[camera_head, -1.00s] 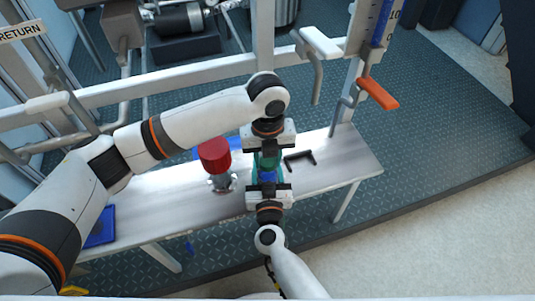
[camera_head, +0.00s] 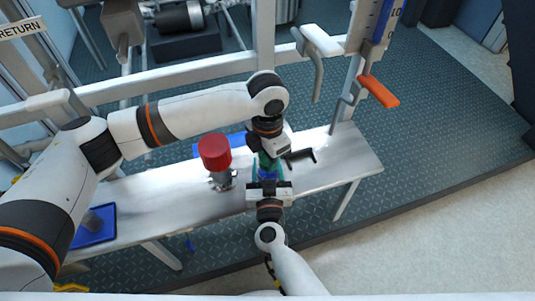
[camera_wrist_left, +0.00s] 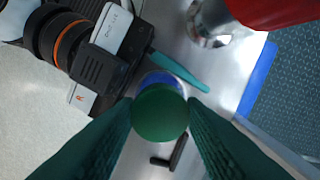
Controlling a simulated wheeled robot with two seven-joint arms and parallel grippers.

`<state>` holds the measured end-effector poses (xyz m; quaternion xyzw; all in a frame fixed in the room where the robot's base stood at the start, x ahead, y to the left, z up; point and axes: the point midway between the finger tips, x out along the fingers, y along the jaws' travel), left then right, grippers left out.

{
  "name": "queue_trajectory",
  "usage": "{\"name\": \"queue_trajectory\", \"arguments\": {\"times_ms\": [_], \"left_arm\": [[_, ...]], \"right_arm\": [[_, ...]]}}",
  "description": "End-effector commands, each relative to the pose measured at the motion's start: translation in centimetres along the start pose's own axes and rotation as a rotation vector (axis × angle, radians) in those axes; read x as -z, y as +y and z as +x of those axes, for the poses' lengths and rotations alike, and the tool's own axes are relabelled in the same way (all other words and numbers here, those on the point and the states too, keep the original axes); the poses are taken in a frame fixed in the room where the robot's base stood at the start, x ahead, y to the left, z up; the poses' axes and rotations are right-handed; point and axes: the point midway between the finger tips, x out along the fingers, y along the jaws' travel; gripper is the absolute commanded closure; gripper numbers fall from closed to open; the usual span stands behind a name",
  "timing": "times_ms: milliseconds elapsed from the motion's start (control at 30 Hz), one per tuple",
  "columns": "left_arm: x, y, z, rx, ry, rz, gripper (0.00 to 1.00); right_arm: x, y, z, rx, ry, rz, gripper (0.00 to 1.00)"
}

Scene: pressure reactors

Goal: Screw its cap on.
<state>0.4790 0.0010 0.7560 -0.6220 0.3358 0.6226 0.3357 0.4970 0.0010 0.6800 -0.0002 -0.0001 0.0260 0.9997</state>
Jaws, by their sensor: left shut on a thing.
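A round green cap (camera_wrist_left: 160,113) sits between the green fingers of my left gripper (camera_wrist_left: 162,118), which is shut on it. In the head view my left gripper (camera_head: 266,160) points down over the bench from behind. A blue bottle (camera_wrist_left: 175,84) shows right under the cap, mostly hidden by it, so I cannot tell whether the thread is engaged. The bottle's blue also shows in the head view (camera_head: 268,175). My right gripper (camera_head: 268,179) comes from the front, its teal fingers around the bottle; one finger is hidden in the wrist view.
A red-topped metal vessel (camera_head: 215,155) stands on the bench (camera_head: 165,195) just left of the grippers. A black bracket-like part (camera_head: 302,156) lies to their right. A blue tray (camera_head: 97,226) is at the bench's left end. An orange-handled lever (camera_head: 379,92) hangs at the back right.

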Motion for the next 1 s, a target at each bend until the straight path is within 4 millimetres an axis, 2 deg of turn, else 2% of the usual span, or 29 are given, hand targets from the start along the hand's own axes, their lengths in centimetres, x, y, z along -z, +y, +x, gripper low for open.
{"name": "queue_trajectory", "arguments": {"times_ms": [267, 300, 400, 767, 1000], "left_arm": [[0.0, 0.0, -0.1, 0.0, 0.001, 0.008, 0.84], [0.0, 0.0, -0.1, 0.0, 0.001, 0.007, 0.59], [0.0, 0.0, -0.1, 0.0, 0.001, 0.007, 0.42], [0.1, 0.0, -0.4, 0.0, 0.002, 0.006, 0.42], [0.1, 0.0, -3.4, 0.002, 0.003, 0.005, 0.42]], "right_arm": [[0.1, 0.0, 0.0, 0.001, 0.001, 0.0, 1.0], [0.1, 0.0, 0.0, 0.001, 0.002, 0.0, 1.0], [0.1, 0.0, 0.0, 0.001, 0.002, 0.0, 1.0], [0.1, 0.0, 0.0, 0.0, 0.001, 0.0, 1.0], [0.1, 0.0, 0.0, 0.0, 0.001, 0.0, 1.0]]}}
